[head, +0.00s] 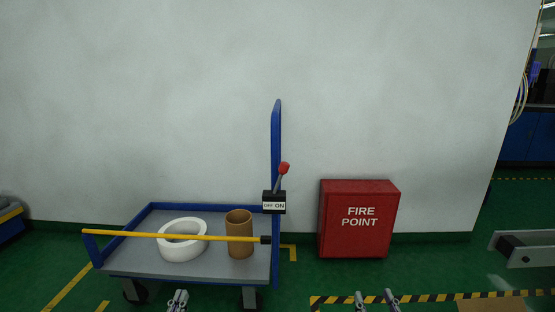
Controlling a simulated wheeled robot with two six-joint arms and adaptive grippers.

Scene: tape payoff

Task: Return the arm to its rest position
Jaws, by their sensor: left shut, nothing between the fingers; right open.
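My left gripper (177,295) shows at the bottom edge, in front of the trolley. Its fingers are together with nothing between them. My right gripper (376,297) shows at the bottom edge to the right, below the red cabinet in the picture. Its fingers are apart and empty. Only the ends of both grippers are in view; the arms are out of the picture.
A blue-framed grey trolley (190,270) carries a white ring (182,251) and a brown tube (239,223). A yellow bar (150,235) crosses its front. A red-handled switch box (274,202) is on its post. A red FIRE POINT cabinet (358,235) stands by the wall.

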